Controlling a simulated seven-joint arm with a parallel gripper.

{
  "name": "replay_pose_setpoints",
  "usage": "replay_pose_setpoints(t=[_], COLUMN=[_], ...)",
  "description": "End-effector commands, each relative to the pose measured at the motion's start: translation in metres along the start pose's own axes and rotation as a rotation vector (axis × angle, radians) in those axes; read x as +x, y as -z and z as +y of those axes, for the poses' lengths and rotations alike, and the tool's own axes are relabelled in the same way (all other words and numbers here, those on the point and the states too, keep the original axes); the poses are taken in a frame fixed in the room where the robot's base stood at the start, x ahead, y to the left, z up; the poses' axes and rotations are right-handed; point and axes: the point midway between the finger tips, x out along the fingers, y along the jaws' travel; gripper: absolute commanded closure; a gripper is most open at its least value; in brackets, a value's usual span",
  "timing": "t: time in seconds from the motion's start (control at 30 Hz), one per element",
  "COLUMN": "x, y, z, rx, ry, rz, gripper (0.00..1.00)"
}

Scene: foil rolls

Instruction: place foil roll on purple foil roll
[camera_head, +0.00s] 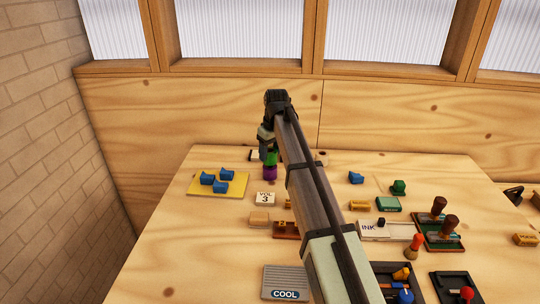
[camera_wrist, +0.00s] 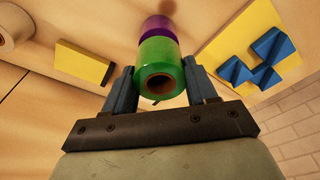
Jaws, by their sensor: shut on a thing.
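My gripper (camera_wrist: 160,74) is shut on the green foil roll (camera_wrist: 158,52), with one finger on each side of it. The roll's open core faces the wrist camera. The purple foil roll (camera_wrist: 156,25) shows just beyond the green one, in line with it. In the head view, the purple roll (camera_head: 269,174) stands upright on the table, with the green roll (camera_head: 271,159) directly above it. I see no clear gap between them, but I cannot tell whether they touch. My gripper (camera_head: 268,146) is partly hidden there by its own arm.
A yellow mat (camera_head: 233,189) with blue pieces lies left of the rolls. A pale roll (camera_head: 321,157) stands to the right, behind my arm. Stamps, trays and small blocks fill the table's right and front.

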Motion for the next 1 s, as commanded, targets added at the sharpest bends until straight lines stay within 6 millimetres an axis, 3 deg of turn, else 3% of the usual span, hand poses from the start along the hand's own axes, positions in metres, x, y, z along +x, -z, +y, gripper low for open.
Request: replay_pose_setpoints(t=[0.13, 0.53, 0.57, 0.8, 1.0], x=[0.015, 0.018, 0.018, 0.018, 0.018], y=[-0.003, -0.003, -0.003, -0.003, -0.003], z=[0.000, 0.000, 0.000, 0.000, 0.000], rx=[0.000, -0.001, 0.000, -0.001, -0.001], ry=[0.000, 0.000, 0.000, 0.000, 0.000], rz=[-0.001, 0.000, 0.000, 0.000, 0.000], gripper=[0.77, 0.77, 0.41, 0.18, 0.18])
